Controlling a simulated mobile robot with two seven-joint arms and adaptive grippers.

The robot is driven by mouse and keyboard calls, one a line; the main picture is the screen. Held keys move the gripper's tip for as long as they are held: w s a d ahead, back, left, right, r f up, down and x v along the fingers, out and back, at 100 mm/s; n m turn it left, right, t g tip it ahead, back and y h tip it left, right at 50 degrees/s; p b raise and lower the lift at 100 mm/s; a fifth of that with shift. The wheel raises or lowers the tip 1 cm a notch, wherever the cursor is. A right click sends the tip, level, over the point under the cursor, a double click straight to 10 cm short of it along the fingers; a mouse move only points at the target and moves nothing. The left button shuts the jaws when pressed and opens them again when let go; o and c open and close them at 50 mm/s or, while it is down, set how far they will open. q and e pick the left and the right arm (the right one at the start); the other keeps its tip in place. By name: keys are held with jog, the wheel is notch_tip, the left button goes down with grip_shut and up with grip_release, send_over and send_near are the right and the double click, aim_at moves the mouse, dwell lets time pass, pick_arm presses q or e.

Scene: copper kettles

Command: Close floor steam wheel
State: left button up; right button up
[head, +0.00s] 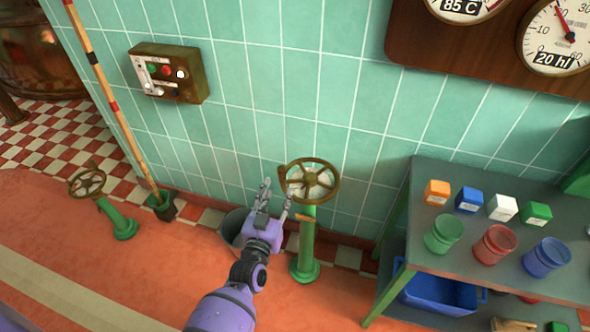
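A brass hand wheel (322,181) sits on top of a green floor post (304,245) near the tiled wall, in the middle of the head view. A second, smaller-looking brass wheel (87,183) sits on another green floor stand (122,222) at the left. I cannot tell from any label which one is the steam wheel. My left gripper (277,192) is at the left side of the middle wheel, its fingers apart and pointing up. Nothing shows between the fingers. Whether a finger touches the wheel rim is unclear. My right gripper is out of view.
A grey bucket (234,226) stands behind my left gripper. A striped pole (110,95) leans by the wall. A control box (168,73) and gauges (557,38) hang on the wall. A metal table (425,250) with paint-coloured jars and boxes stands right. The orange floor at lower left is clear.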

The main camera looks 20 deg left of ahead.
aim_at(281, 177)
pick_arm(q)
jog(key=shift+w+a+r, duration=0.1)
jog(key=shift+w+r, duration=0.1)
jog(key=shift+r, duration=0.05)
jog(key=shift+w+a+r, duration=0.1)
jog(key=shift+w, duration=0.2)
jog(key=w, duration=0.6)
jog(key=shift+w+a, duration=0.2)
jog(key=shift+w, duration=0.1)
grip_shut()
